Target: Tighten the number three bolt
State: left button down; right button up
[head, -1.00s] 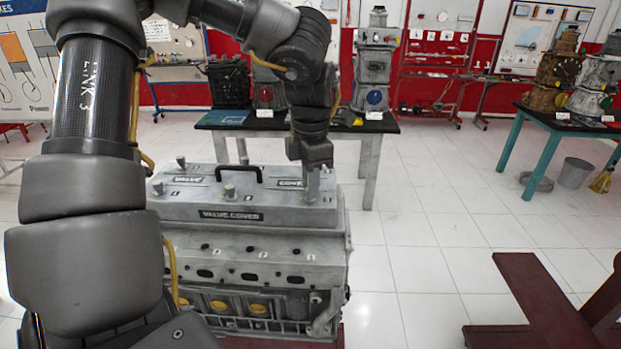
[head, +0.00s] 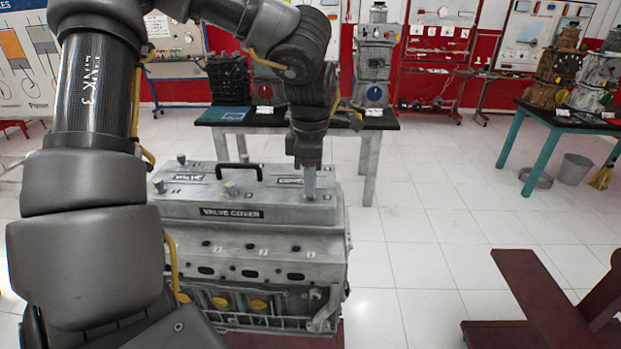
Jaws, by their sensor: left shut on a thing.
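The engine's grey valve cover (head: 170,209) has a black carry handle and a plate reading VALVE COVER. My left gripper (head: 309,166) points straight down over the front right corner, shut on the bolt there (head: 311,186). The gripper hides that bolt's head; its pale shank shows below the fingers. The numbers beside the bolts are too small to read surely. My right gripper is out of view.
A black-topped table (head: 385,123) with engine models stands behind the engine. A teal-legged table (head: 545,143) is at the right, with a grey bin (head: 575,169) near it. A dark red stand (head: 530,290) is at the lower right. White floor between is clear.

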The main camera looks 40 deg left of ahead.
pick_arm(q)
jog(key=c, duration=1.3)
grip_release()
jog(key=shift+s+a, duration=0.1)
jog(key=shift+c, duration=0.2)
jog(key=shift+r, duration=0.25)
notch_tip(320, 180, up, 10)
jog(key=shift+r+p, duration=0.15)
jog(key=shift+p, duration=0.15)
